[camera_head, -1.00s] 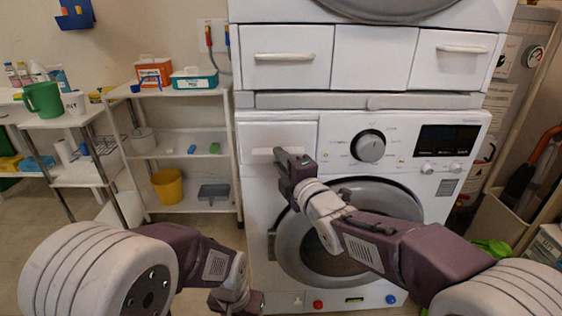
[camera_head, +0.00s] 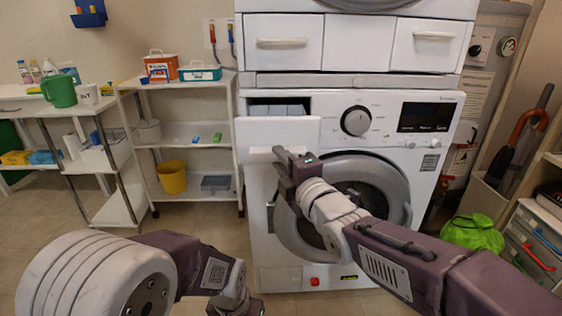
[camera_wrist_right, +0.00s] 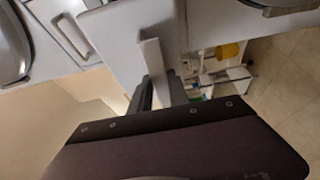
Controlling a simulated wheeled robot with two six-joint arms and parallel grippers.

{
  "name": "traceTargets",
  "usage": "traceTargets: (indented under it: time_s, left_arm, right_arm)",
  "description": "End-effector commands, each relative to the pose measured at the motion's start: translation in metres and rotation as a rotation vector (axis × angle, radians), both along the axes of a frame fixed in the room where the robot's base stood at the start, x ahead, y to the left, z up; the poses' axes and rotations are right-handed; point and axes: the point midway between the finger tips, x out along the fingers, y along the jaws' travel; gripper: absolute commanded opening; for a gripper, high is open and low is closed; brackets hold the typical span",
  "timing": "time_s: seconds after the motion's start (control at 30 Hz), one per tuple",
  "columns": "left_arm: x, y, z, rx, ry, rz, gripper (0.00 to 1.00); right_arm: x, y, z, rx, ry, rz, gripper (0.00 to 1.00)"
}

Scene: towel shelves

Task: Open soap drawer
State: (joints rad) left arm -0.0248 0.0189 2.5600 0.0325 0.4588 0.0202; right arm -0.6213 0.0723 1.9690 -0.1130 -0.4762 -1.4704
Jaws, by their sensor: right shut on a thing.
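The soap drawer (camera_head: 277,132) at the washing machine's upper left stands pulled out. Its front is away from the machine, and pale compartments (camera_head: 278,109) show behind its top edge. My right gripper (camera_head: 283,157) is shut on the drawer's white handle (camera_head: 259,155). In the right wrist view the handle (camera_wrist_right: 153,58) runs between the two fingers (camera_wrist_right: 157,92). My left gripper (camera_head: 236,304) is low at the bottom edge, apart from the machine and partly cut off; its jaws cannot be made out.
The washing machine's round door (camera_head: 372,180) is behind my right arm. A second machine with closed drawers (camera_head: 364,42) sits above. A white shelf (camera_head: 190,139) stands to the left, with a yellow bucket (camera_head: 171,178). A green bag (camera_head: 472,233) lies at right.

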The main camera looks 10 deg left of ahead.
Motion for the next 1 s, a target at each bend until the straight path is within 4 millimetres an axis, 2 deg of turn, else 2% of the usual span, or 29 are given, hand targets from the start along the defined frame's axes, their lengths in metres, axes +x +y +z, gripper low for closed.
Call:
traceTargets:
  time_s: [0.03, 0.23, 0.27, 0.3, 0.33, 0.67, 0.77, 1.0]
  left_arm:
    - [0.0, 0.0, 0.0, 0.0, 0.0, 0.0, 0.56]
    - [0.0, 0.0, 0.0, 0.0, 0.0, 0.0, 0.56]
    - [0.0, 0.0, 0.0, 0.0, 0.0, 0.0, 0.56]
    - [0.0, 0.0, 0.0, 0.0, 0.0, 0.0, 0.56]
    - [0.0, 0.0, 0.0, 0.0, 0.0, 0.0, 0.56]
    - [0.0, 0.0, 0.001, 0.0, 0.0, 0.0, 0.56]
    - [0.0, 0.0, 0.005, 0.0, 0.0, 0.0, 0.56]
    - [0.0, 0.0, 0.016, 0.0, 0.0, 0.0, 0.56]
  right_arm:
    - [0.0, 0.0, -0.007, -0.007, 0.016, -0.001, 0.0]
    - [0.0, 0.0, -0.007, -0.008, 0.017, -0.001, 0.0]
    - [0.0, 0.0, -0.007, -0.008, 0.017, -0.001, 0.27]
    - [0.0, 0.0, -0.007, -0.007, 0.016, -0.001, 0.38]
    - [0.0, 0.0, -0.007, -0.007, 0.015, -0.001, 0.4]
    - [-0.002, -0.002, -0.002, -0.004, 0.006, -0.001, 0.4]
    - [-0.012, -0.01, 0.0, -0.004, 0.006, -0.001, 0.4]
    - [-0.05, -0.04, 0.0, -0.004, 0.006, -0.001, 0.4]
